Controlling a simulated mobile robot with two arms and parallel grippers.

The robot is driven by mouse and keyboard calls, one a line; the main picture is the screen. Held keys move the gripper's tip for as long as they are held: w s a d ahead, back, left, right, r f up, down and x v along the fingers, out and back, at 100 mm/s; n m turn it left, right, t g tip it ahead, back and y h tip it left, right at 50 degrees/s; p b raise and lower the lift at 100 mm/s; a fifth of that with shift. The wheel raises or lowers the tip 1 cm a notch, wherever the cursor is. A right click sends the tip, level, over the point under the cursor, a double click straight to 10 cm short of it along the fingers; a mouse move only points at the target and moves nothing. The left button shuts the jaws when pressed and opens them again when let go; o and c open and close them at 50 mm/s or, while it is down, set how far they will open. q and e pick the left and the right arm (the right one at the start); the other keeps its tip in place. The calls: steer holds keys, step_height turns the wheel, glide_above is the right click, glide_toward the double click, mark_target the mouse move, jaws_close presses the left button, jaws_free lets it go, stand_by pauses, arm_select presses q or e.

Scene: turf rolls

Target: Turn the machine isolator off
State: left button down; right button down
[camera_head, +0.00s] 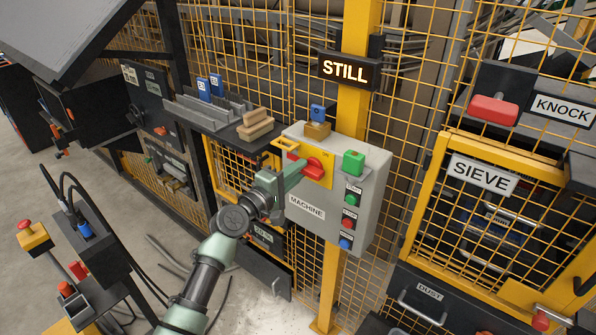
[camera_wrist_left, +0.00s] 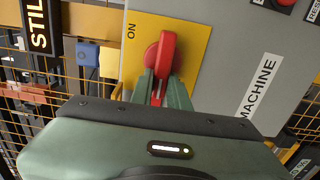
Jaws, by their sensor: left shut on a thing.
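The machine isolator is a red rotary handle (camera_head: 314,164) on a yellow plate (camera_head: 327,176), on the upper front of the grey MACHINE box (camera_head: 368,185). In the left wrist view the red handle (camera_wrist_left: 166,50) shows large against the yellow plate (camera_wrist_left: 196,32), with the word ON by the plate's edge. My left gripper (camera_head: 300,171) reaches in from the left. Its green fingers (camera_wrist_left: 160,92) are shut on the near end of the red handle. An OFF mark is not readable. My right gripper is not in view.
A lit STILL sign (camera_head: 347,70) hangs on the yellow post above the box. A green block (camera_head: 353,162) and several push buttons sit on the box's right side. Yellow mesh fencing and a SIEVE door (camera_head: 484,174) are at right.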

arm_select(q)
steer(key=c, duration=1.4)
jaws_free()
steer(key=shift+f, duration=0.1)
steer(key=shift+o, duration=0.2)
steer(key=shift+a, duration=0.1)
steer(key=b+v, duration=0.1)
steer(key=v, duration=0.6)
steer(key=shift+s+a, duration=0.2)
steer(key=shift+s, duration=0.1)
